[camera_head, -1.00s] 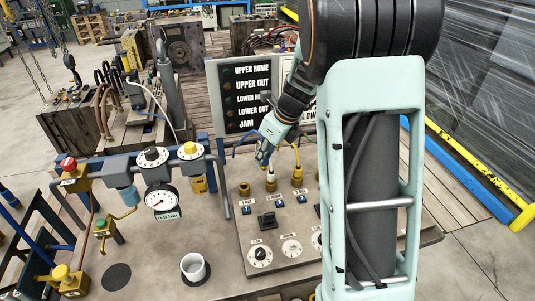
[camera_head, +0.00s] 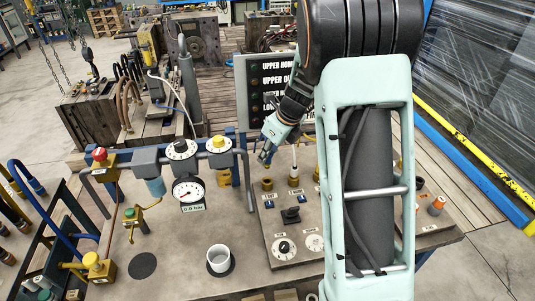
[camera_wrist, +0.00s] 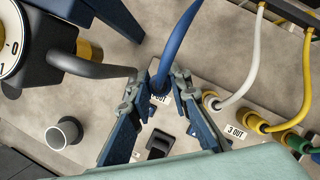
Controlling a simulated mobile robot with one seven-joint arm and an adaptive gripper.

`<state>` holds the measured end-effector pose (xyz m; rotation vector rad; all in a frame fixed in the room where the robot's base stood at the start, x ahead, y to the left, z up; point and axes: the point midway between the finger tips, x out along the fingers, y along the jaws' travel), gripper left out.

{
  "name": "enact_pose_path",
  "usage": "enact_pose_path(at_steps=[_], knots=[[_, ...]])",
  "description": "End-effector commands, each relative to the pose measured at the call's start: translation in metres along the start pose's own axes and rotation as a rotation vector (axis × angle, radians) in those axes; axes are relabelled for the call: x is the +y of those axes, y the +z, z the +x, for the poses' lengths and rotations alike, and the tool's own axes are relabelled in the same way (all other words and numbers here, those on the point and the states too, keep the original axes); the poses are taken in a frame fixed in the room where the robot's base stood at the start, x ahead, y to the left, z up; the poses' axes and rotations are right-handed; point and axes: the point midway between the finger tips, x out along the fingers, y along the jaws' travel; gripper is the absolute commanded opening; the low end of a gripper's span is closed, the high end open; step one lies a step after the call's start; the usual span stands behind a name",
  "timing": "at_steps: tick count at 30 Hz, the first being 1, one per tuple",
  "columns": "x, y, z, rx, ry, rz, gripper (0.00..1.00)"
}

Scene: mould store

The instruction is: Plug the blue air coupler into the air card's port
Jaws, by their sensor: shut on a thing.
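My gripper (camera_head: 266,155) is shut on the blue air coupler (camera_wrist: 159,86), with a blue hose running up from it in the wrist view. My fingers (camera_wrist: 160,96) close on it from both sides. In the head view the gripper is above the leftmost brass port (camera_head: 267,184) of the air card (camera_head: 300,226), with a visible gap. A white hose (camera_wrist: 238,88) and a yellow hose (camera_wrist: 305,85) run to the ports to the right.
A pressure gauge (camera_head: 187,190) hangs on the pipework left of the card, and a grey pipe (camera_wrist: 90,66) comes near my left finger. A white cup (camera_head: 219,258) stands in front. A status board (camera_head: 272,85) stands behind. My arm hides the card's right part.

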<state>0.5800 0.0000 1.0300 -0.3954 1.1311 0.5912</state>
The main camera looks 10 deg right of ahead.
Motion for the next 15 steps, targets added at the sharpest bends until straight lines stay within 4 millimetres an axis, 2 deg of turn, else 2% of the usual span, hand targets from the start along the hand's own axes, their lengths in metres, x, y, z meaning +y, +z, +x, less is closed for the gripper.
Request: enact_pose_path(at_steps=[9, 15], knots=[[0.0, -0.012, 0.03, -0.001, 0.0, 0.0, 0.0], [0.0, -0.018, 0.043, 0.0, 0.0, 0.0, 0.0]])
